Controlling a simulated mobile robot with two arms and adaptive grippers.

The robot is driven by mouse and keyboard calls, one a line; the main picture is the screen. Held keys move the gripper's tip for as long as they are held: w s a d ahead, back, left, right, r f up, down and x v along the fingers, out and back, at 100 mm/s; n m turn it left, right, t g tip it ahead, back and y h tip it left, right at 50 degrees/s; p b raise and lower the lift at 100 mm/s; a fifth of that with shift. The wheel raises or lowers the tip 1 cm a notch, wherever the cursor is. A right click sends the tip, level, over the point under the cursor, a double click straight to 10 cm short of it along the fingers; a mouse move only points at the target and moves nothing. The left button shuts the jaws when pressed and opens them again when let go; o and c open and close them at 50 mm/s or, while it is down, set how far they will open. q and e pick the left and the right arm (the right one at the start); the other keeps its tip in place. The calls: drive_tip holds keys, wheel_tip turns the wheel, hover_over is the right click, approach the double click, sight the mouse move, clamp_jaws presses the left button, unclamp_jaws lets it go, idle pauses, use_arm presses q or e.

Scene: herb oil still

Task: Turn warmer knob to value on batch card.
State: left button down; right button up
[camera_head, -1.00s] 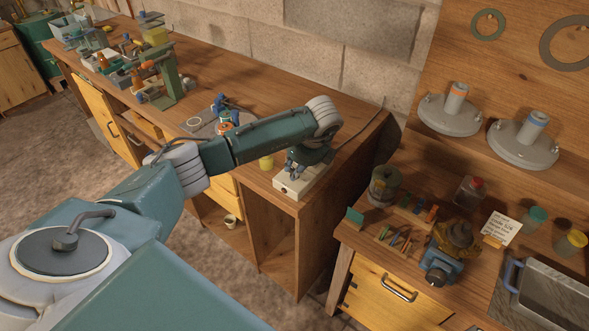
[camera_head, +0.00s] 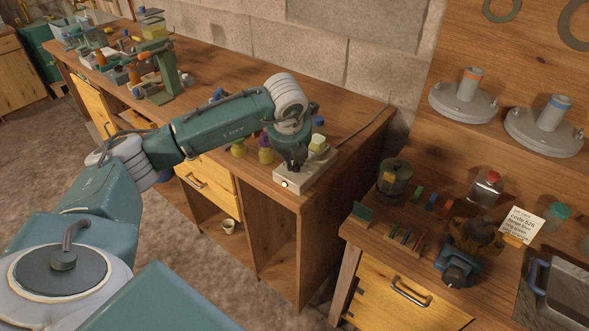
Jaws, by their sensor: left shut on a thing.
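The warmer looks like a low pale box (camera_head: 318,170) at the right end of the long workbench, with a small round light spot on its front. My left gripper (camera_head: 296,166) points down onto the top of this box. Its fingers are shut on a small part there, apparently the knob, which they hide; no scale or pointer can be read. A white card (camera_head: 525,222) with printed lines, among them "code 526", stands on the right-hand bench; the rest is too small to read surely. My right gripper is not in view.
Yellow (camera_head: 239,149) and purple (camera_head: 265,154) items stand left of the warmer, near my forearm. A jar (camera_head: 393,180) stands on the right bench, across a gap.

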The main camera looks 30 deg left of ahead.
use_arm(q)
drive_tip(key=m+b, duration=0.2)
drive_tip(key=m+h+b, duration=0.1)
drive_tip(key=shift+a+f+m+t, duration=0.15)
drive_tip(key=shift+a+m+t, duration=0.1)
drive_tip(key=shift+m+t, duration=0.05)
drive_tip(key=m+h+b, duration=0.1)
drive_tip(key=m, duration=0.1)
drive_tip(key=shift+w+a+m, duration=0.1)
drive_tip(key=shift+m, duration=0.3)
drive_tip(key=m+h, duration=0.1)
drive_tip(key=m, duration=0.3)
drive_tip(key=shift+w+a+r+h, duration=0.1)
drive_tip(key=shift+w+r+h, duration=0.1)
drive_tip(key=shift+h, duration=0.2)
drive_tip(key=c, duration=1.6)
unclamp_jaws()
drive_tip(key=v, duration=1.2)
drive_tip(key=shift+w+a+r, duration=0.1)
drive_tip(key=shift+w+a, duration=0.05)
drive_tip(key=shift+w, duration=0.1)
drive_tip(key=shift+m, duration=0.3)
